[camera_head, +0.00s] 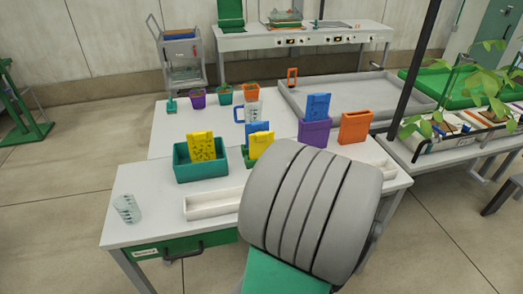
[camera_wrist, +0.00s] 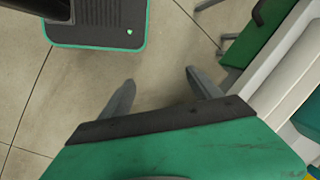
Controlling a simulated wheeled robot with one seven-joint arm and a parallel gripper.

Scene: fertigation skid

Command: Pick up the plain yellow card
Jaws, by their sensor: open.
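A plain-looking yellow card (camera_head: 261,145) stands upright in a green holder (camera_head: 248,160) in the middle of the table, in front of a blue card (camera_head: 257,127). My arm hides part of this holder. Another yellow card (camera_head: 201,146), with dark marks on it, stands in a teal bin (camera_head: 200,171) to the left. My gripper (camera_wrist: 161,86) is open and empty in the wrist view, over the floor beside the table's front edge. In the head view my arm hides it.
A white tray (camera_head: 213,204) lies at the table's front, with a clear beaker (camera_head: 127,208) to its left. A purple holder (camera_head: 314,133) with a blue card and an orange holder (camera_head: 355,127) stand at right. Small pots and a blue-handled jug (camera_head: 254,111) stand behind.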

